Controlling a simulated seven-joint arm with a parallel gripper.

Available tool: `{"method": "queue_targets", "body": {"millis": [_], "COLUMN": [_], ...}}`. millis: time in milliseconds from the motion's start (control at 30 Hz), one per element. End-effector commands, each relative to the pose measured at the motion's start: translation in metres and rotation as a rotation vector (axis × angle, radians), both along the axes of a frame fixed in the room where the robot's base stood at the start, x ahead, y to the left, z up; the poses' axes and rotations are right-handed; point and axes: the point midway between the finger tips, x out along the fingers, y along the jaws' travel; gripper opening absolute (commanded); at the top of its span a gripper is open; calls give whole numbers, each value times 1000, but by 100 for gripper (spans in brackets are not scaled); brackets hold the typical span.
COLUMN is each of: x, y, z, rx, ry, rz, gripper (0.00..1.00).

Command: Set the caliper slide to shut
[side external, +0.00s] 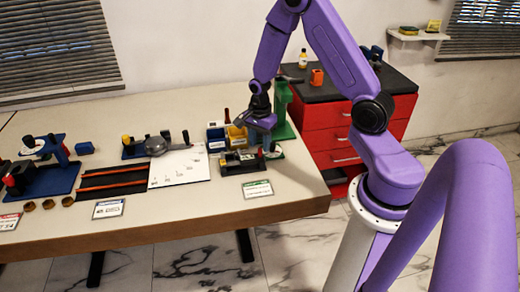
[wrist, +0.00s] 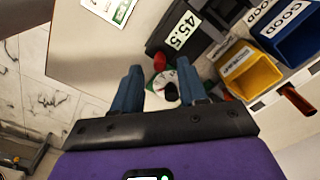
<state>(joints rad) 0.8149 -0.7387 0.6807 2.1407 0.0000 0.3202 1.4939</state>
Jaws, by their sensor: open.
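The caliper (side external: 238,163) appears to be the dark fixture near the table's right end. My gripper (side external: 264,136) is over the right end of the fixture, pointing down. In the wrist view my gripper (wrist: 158,72) is open. Beyond and between its fingers shows a pale round thing (wrist: 160,98) with red and black parts, partly hidden by the gripper. I see nothing held.
Yellow (wrist: 250,72) and blue (wrist: 290,30) bins stand close beside the caliper. A green stand (side external: 283,112) rises behind my gripper. A label card (side external: 257,188) lies in front of the fixture. A white sheet (side external: 180,166) lies left. The table's right edge is near.

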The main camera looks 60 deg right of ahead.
Motion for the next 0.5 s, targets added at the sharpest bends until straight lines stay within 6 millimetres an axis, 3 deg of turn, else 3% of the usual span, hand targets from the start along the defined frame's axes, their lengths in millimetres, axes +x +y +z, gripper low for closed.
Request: {"method": "queue_targets", "body": {"millis": [200, 500], "x": [0, 0], "y": [0, 0], "z": [-24, -34], "rx": [0, 0], "ry": [2, -1], "rz": [0, -1], "gripper": [42, 42]}}
